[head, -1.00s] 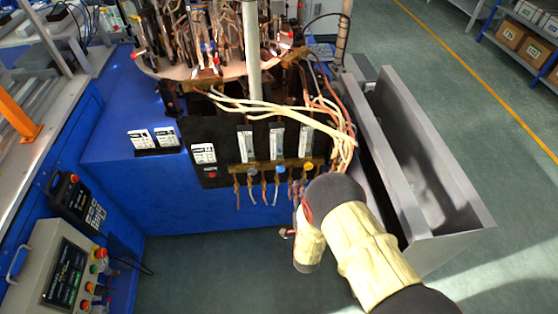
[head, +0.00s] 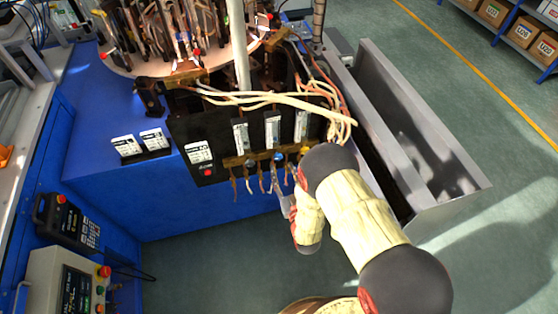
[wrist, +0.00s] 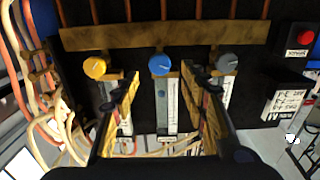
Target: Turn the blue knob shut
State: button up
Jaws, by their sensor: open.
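The blue knob (wrist: 161,64) is the middle one of three knobs on a brass bar (wrist: 200,34) in the wrist view. It also shows small in the head view (head: 278,155), on the front of the black panel. A yellow knob (wrist: 95,67) is left of it and a grey knob (wrist: 229,62) right of it in the wrist view. My gripper (wrist: 160,80) is open, with one finger on each side of the blue knob's column. No contact with the knob is visible. In the head view my wrist partly hides the gripper.
Pale hoses (head: 270,100) hang across the panel top, and copper tubes (head: 250,183) hang below the bar. A red button (wrist: 305,38) is on the panel. A grey metal trough (head: 430,200) stands to the right. Open floor (head: 210,260) lies in front of the blue machine.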

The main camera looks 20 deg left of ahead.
aim_at(278, 158)
jog(key=shift+b+x, duration=0.55)
jog(key=shift+x, duration=2.2)
jog(key=shift+c, duration=1.4)
jog(key=c, duration=0.7)
jog(key=shift+c, duration=0.8)
jog(key=shift+n+b, duration=0.3)
jog(key=shift+n, duration=0.1)
jog(key=o, duration=1.1)
jog(key=shift+o, duration=0.2)
